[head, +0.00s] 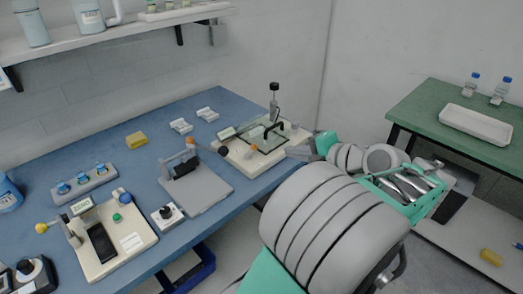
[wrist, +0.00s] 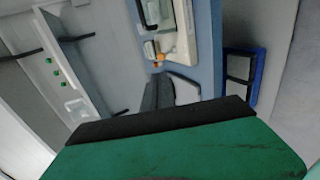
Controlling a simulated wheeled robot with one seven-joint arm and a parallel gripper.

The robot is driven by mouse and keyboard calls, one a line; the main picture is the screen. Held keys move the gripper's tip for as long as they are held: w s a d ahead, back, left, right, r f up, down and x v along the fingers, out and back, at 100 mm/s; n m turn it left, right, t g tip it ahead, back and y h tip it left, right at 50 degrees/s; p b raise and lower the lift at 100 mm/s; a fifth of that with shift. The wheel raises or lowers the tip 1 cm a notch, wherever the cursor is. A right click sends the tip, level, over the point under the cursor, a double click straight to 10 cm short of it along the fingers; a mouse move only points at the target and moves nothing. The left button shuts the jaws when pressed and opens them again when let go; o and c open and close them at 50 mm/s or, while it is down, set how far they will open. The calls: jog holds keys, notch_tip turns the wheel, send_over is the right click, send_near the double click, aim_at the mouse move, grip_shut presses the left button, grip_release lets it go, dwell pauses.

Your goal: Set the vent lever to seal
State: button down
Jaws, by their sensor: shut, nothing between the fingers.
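A cream bench device (head: 287,137) with a glass lid and black handle stands at the back right of the blue bench. No label is readable, so I cannot tell which part is the vent lever.
A grey plate device (head: 205,192) with a raised handle stands left of the cream device. Another cream device (head: 125,250), a yellow block (head: 136,139) and a small black-knob box (head: 168,215) share the bench. A green table (head: 440,110) stands at right.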

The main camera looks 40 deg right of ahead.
aim_at(255, 146)
jog(key=p+x, duration=0.1)
jog(key=x, duration=1.1)
jog(key=shift+a+r, duration=0.1)
jog(key=shift+w+f, duration=0.35)
jog(key=shift+w, duration=0.15)
jog(key=shift+r, duration=0.1)
